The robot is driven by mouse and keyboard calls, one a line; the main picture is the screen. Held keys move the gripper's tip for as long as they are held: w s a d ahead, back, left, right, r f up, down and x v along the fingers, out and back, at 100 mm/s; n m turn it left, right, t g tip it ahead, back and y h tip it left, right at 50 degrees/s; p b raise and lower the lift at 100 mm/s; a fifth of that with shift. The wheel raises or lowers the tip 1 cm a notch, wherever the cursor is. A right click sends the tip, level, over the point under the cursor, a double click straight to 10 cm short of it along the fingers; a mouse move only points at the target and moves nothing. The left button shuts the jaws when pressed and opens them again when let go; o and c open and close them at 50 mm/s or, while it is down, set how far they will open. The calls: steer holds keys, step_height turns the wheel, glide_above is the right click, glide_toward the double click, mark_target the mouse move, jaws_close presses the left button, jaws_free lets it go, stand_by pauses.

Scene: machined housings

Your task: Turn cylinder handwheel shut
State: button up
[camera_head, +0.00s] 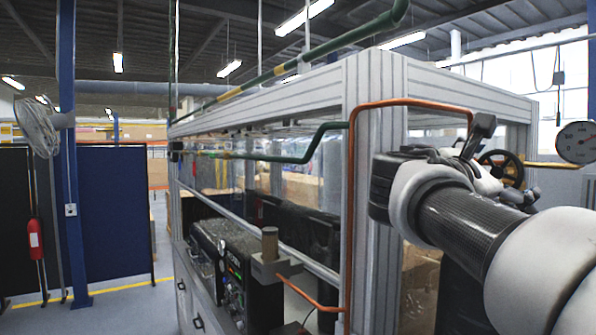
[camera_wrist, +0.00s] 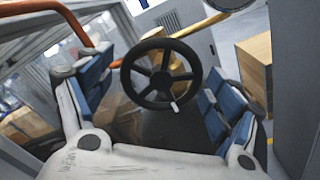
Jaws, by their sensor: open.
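The handwheel (camera_wrist: 187,82) is a dark spoked wheel in the wrist view, with a small white mark low on its rim. A brass valve body and yellow pipe (camera_wrist: 203,24) show behind it. In the head view the handwheel (camera_head: 485,158) is at the right, partly hidden behind my gripper. My gripper (camera_wrist: 155,84) is open, with a blue-padded finger on each side of the wheel as seen in the wrist view. The wheel appears beyond or between the fingertips; I see no clear contact. A dark cylindrical shape (camera_wrist: 172,130) lies below the wheel.
An orange-brown pipe (camera_head: 350,200) runs up the frame post of a glazed enclosure (camera_head: 362,75), left of my arm. A pressure gauge (camera_head: 576,143) is at the far right. Cardboard boxes (camera_wrist: 257,62) stand right of the wheel in the wrist view.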

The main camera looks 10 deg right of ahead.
steer(key=shift+c, duration=0.4)
steer(key=c, duration=1)
